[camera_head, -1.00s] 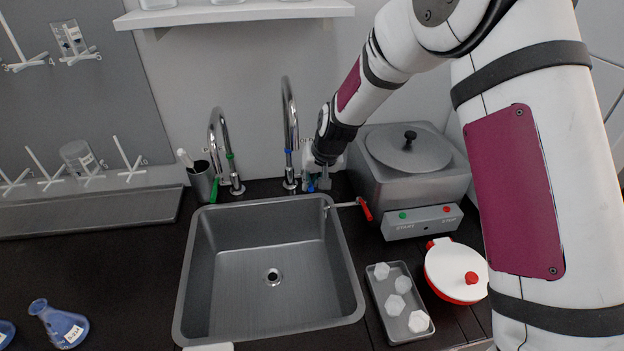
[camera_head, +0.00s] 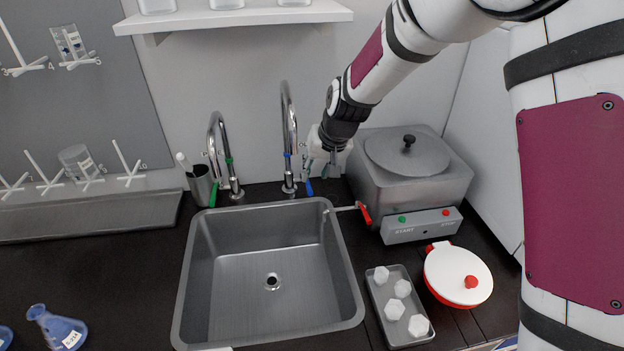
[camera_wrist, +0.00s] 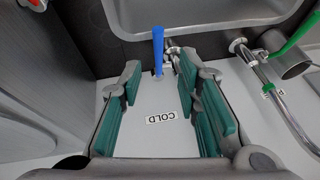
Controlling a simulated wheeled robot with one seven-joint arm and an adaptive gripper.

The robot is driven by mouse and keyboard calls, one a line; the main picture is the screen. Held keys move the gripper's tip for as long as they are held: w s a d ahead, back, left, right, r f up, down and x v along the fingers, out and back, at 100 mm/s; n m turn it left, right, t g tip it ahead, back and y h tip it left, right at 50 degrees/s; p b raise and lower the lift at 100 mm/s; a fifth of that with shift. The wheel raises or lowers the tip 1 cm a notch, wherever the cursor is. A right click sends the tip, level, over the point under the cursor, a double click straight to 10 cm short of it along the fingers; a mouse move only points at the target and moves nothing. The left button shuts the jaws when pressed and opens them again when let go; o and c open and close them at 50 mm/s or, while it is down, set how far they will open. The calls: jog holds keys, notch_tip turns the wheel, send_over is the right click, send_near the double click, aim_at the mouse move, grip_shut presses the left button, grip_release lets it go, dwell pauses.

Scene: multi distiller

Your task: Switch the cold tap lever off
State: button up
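The cold tap (camera_head: 288,110) is a tall chrome gooseneck with a blue band, behind the sink. Its blue lever (camera_head: 309,187) sits at the tap's lower right. In the wrist view the blue lever (camera_wrist: 158,52) points straight toward the sink, seen between the lines of my fingers and touching neither. My gripper (camera_head: 327,164) is just above and right of the lever in the head view. In the wrist view my gripper (camera_wrist: 158,85) is open and empty, its teal pads wide apart. A COLD label (camera_wrist: 161,117) shows between the pads. The right finger partly hides the tap's base.
A second tap (camera_head: 228,160) with a green band and green lever (camera_head: 213,194) stands to the left. The sink (camera_head: 345,262) is empty in front. A grey lidded bath (camera_head: 410,180) with a red-handled side valve (camera_head: 364,213) is close on the right. A shelf (camera_head: 235,15) hangs above.

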jog(key=shift+v, duration=2.4)
jog(key=s+d+r, duration=0.6)
jog(key=r, duration=0.2)
jog(key=s+d+r+h, duration=0.1)
jog(key=s+d, duration=0.3)
jog(key=s, duration=0.5)
jog(key=s+d+r+m+h, duration=0.1)
jog(key=s+d, duration=0.3)
jog(key=s, duration=0.4)
jog(key=s+d+r, duration=0.3)
jog(key=s+d, duration=0.2)
jog(key=s, duration=0.4)
jog(key=shift+s+r+t+h, duration=0.35)
jog(key=shift+t+h, duration=0.05)
